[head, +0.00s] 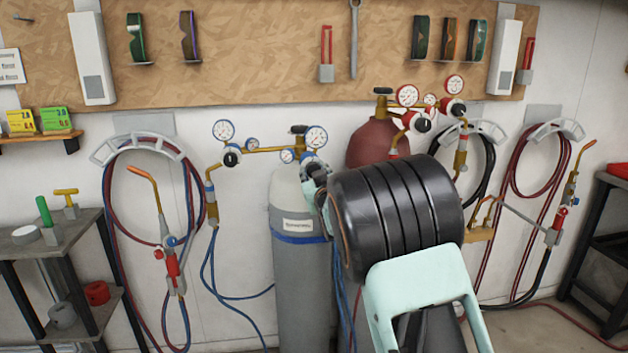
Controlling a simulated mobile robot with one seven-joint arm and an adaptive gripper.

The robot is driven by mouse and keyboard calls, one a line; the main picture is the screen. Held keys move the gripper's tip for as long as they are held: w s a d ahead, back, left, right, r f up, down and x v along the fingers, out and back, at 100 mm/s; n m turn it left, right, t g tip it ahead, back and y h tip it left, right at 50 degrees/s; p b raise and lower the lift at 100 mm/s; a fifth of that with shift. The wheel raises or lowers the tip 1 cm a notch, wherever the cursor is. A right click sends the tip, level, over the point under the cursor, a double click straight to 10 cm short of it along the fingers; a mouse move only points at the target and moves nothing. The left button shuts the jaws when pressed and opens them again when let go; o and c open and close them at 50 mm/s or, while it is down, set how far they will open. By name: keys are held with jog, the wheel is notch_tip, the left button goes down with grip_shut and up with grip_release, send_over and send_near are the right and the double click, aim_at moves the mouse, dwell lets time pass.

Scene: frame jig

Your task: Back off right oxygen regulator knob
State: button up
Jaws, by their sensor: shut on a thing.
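The right oxygen regulator (313,157) sits at the valve on top of the grey cylinder (284,260), with blue-rimmed gauges (317,137). My gripper (316,176) is right at the front of this regulator, shut on its knob.
A dark red cylinder (372,145) with red-rimmed gauges (407,95) stands behind my arm to the right. Coiled hoses and torches (172,265) hang on both sides. A shelf cart (40,245) stands at left. Blue hoses (213,275) run down beside the grey cylinder.

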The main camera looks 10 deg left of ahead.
jog(key=n+b, duration=0.3)
jog(key=shift+f, duration=0.3)
jog(key=n+b, duration=0.4)
jog(key=b, duration=0.1)
jog(key=n+b, duration=0.3)
jog(key=n, duration=0.1)
jog(key=shift+r+b, duration=0.1)
jog(key=shift+b, duration=0.3)
jog(key=n+b, duration=0.3)
jog(key=shift+r, duration=0.15)
jog(key=shift+r+n, duration=0.1)
jog(key=shift+n, duration=0.2)
jog(key=o, duration=1.2)
jog(key=shift+c, duration=0.2)
